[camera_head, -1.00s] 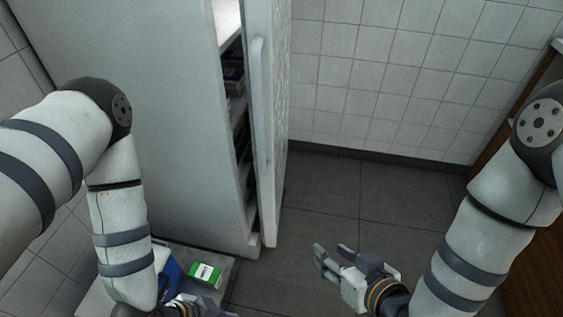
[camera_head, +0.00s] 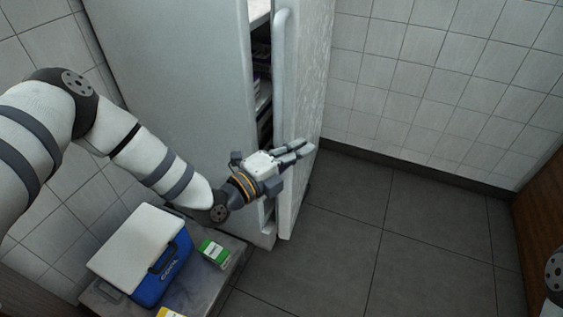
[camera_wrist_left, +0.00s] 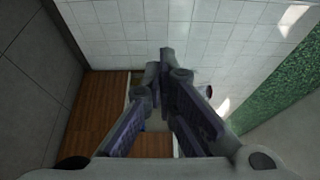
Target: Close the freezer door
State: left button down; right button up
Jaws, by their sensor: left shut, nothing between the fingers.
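The white freezer (camera_head: 180,80) stands at the upper left in the head view. Its door (camera_head: 312,90) is ajar, with a dark gap showing shelves and packages inside. A long vertical handle (camera_head: 279,65) runs along the door's edge. My left gripper (camera_head: 304,147) is shut and empty, reaching across the gap in front of the door's lower part. I cannot tell whether it touches the door. In the left wrist view my gripper (camera_wrist_left: 168,72) shows with its fingertips together. My right gripper is out of view; only a bit of its arm shows at the lower right edge.
A blue and white cooler (camera_head: 170,265), a green and white box (camera_head: 214,252) and a yellow item (camera_head: 170,313) are on a low grey surface (camera_head: 232,268) below my left arm. The tiled floor (camera_head: 350,240) right of the door is clear.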

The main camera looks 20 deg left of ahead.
pick_arm(q)
jog(key=a, duration=0.3)
jog(key=shift+w+a, duration=0.35)
jog(key=shift+w, duration=0.05)
